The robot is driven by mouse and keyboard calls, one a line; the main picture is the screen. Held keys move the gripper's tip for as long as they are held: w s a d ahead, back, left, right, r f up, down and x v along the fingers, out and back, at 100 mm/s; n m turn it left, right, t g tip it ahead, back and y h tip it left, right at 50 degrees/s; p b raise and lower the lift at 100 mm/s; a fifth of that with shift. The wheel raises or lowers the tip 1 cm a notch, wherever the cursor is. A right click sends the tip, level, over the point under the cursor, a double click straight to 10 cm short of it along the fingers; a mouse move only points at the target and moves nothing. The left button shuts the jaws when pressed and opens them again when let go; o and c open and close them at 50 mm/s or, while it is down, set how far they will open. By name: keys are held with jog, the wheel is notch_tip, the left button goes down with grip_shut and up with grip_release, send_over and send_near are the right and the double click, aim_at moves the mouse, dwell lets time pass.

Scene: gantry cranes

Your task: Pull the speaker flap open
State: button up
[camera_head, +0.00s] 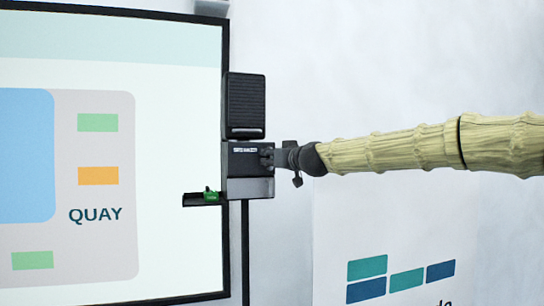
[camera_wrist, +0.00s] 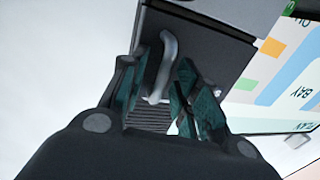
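The speaker (camera_head: 246,105) is a dark ribbed unit mounted beside the big screen. Below it is a black box with small white lettering, whose dark front flap (camera_head: 243,162) looks closed. In the wrist view the flap (camera_wrist: 212,48) is a dark panel with a curved silver handle (camera_wrist: 166,62). My gripper (camera_head: 270,157) is at the right part of the flap. In the wrist view my gripper (camera_wrist: 164,72) has its fingers apart, one on each side of the handle. I see no clear contact. The handle is hidden behind my gripper in the head view.
The screen (camera_head: 180,160) with a black frame fills the left. A small ledge (camera_head: 190,201) with a green item sticks out left of the box's foot. A white panel with coloured blocks (camera_head: 390,235) stands at the lower right, below my arm.

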jog(key=shift+w, duration=0.1)
grip_shut()
dwell(0.3)
